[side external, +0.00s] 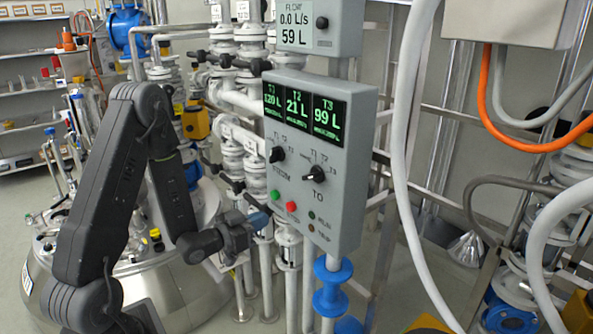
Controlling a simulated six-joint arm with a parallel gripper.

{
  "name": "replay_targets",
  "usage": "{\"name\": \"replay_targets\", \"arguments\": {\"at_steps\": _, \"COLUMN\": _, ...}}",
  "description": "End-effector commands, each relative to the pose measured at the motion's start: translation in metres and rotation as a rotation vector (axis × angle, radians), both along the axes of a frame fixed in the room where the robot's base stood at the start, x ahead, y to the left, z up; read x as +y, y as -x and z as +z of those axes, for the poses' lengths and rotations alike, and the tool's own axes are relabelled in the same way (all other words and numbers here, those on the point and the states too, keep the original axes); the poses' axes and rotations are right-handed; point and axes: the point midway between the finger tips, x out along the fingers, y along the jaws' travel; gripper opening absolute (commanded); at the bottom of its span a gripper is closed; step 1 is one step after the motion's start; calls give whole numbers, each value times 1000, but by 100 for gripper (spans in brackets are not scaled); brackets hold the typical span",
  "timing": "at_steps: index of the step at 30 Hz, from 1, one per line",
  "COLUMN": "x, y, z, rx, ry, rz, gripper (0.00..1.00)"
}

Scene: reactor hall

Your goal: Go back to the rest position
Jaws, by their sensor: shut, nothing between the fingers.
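My gripper (262,218) is at the end of my dark grey arm, in the middle of the side external view. It is shut and empty, with small bluish fingertips pointing right. It is just left of the lower left edge of the grey control panel (349,200), near the green button (276,195) and red button (292,206). Whether the fingertips touch the panel cannot be told from this angle.
The panel has a T1, T2, T3 display (305,112) and two black knobs (278,154). A flow meter box (318,28) is above it. A steel vessel (185,290) is behind my arm. White pipes and valves stand behind the gripper. Hoses (401,150) hang at right.

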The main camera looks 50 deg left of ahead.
Motion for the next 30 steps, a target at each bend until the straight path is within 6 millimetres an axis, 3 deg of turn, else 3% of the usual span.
{"name": "replay_targets", "arguments": {"at_steps": 8, "x": -8, "y": -15, "z": 16, "rx": 118, "ry": -80, "rz": 11, "gripper": 0}}
{"name": "replay_targets", "arguments": {"at_steps": 12, "x": -18, "y": -23, "z": 36, "rx": 262, "ry": -145, "rz": 48, "gripper": 0}}
{"name": "replay_targets", "arguments": {"at_steps": 17, "x": -33, "y": -16, "z": 62, "rx": 421, "ry": -177, "rz": 99, "gripper": 0}}
{"name": "replay_targets", "arguments": {"at_steps": 23, "x": -60, "y": 14, "z": 96, "rx": 609, "ry": -157, "rz": 142, "gripper": 0}}
{"name": "replay_targets", "arguments": {"at_steps": 30, "x": -107, "y": 82, "z": 130, "rx": 833, "ry": -79, "rz": 119, "gripper": 0}}
